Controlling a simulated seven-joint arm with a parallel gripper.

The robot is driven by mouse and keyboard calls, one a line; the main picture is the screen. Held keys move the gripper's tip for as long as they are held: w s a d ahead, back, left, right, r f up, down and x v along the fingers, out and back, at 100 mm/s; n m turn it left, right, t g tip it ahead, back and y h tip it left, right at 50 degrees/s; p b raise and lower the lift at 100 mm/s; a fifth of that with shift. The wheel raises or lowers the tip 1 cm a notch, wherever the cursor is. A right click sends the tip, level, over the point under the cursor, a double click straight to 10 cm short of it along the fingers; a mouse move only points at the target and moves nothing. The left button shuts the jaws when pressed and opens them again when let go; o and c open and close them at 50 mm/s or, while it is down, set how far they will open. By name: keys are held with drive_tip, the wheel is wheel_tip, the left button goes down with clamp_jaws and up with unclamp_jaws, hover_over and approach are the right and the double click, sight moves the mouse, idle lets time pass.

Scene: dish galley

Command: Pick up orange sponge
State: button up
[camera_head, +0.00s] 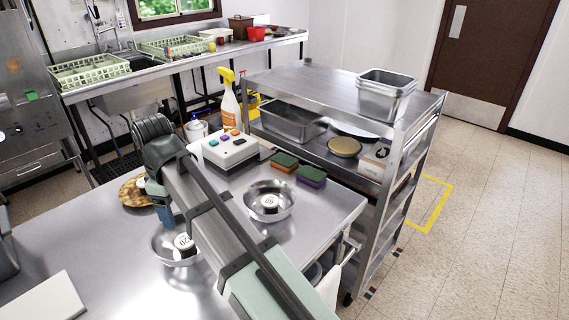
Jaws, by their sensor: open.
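The orange sponge (284,163) lies on the steel table, with a dark green top and an orange side showing. It sits just right of the white box with coloured buttons. A similar sponge with a purple side (312,177) lies close to its right. My gripper (165,218) points down at the left, above the table near a steel bowl. It is open and well apart from the orange sponge. My own arm hides part of the gripper and part of the table.
A steel bowl with a white disc (269,201) stands in front of the sponges, and another bowl (176,246) below my gripper. The button box (230,150) and a yellow-topped spray bottle (231,106) stand behind. A steel rack (398,140) rises at the right.

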drive_tip(key=shift+o, duration=0.3)
drive_tip(key=o, duration=0.5)
drive_tip(key=shift+c, duration=0.2)
drive_tip(key=shift+d, duration=0.1)
drive_tip(key=w+d+f+m, duration=0.1)
drive_tip(key=w+d+m, duration=0.2)
drive_tip(key=w+d, duration=1.1)
drive_tip(key=w+d+f+m, duration=0.1)
drive_tip(key=w+d+m, duration=0.3)
drive_tip(key=w+d, duration=0.95)
drive_tip(key=n+t+y, duration=0.1)
drive_tip(key=t+y, duration=0.2)
approach(282, 158)
drive_tip(key=x, duration=0.3)
drive_tip(key=shift+w+f, duration=0.15)
drive_tip(key=shift+w, duration=0.25)
drive_tip(key=shift+s+x, duration=0.1)
drive_tip(key=shift+x, duration=1.2)
drive_tip(key=shift+s+x, duration=0.15)
drive_tip(key=shift+x, duration=1.2)
drive_tip(key=shift+f, duration=0.3)
